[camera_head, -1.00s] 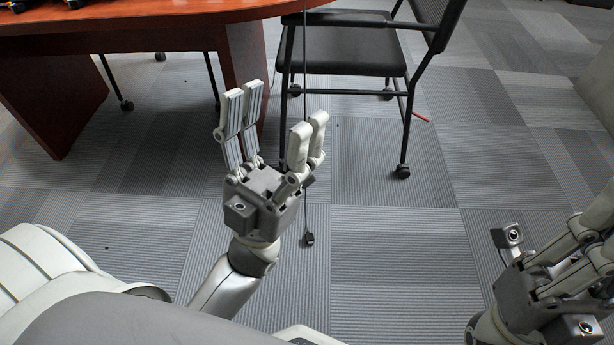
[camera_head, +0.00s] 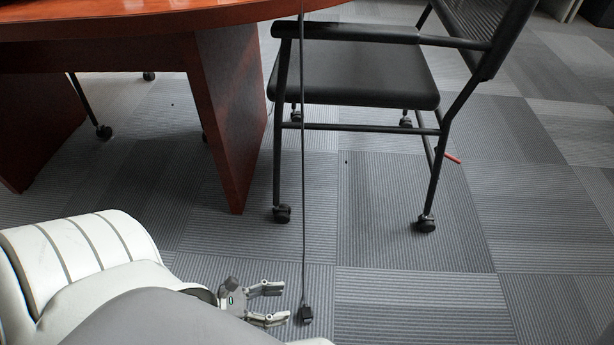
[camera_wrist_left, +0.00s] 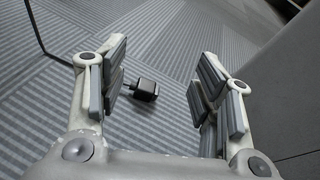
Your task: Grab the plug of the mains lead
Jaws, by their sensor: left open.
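The mains lead (camera_head: 303,150) hangs as a thin dark cable from the table edge, past the front of the chair. Its black plug (camera_head: 305,314) is at the lower end, low in the head view. My left gripper (camera_head: 284,303) is open, just left of the plug, with its fingers pointing towards it. In the left wrist view the plug (camera_wrist_left: 145,89) shows between the open fingers, nearer the left finger and beyond the fingertips or level with them; I cannot tell the exact depth. Nothing is held. My right gripper is out of view.
A wooden table (camera_head: 215,100) with a panel leg stands at the back left. A black chair on castors (camera_head: 355,75) stands behind the cable. The carpeted floor (camera_head: 420,305) at the front right is clear.

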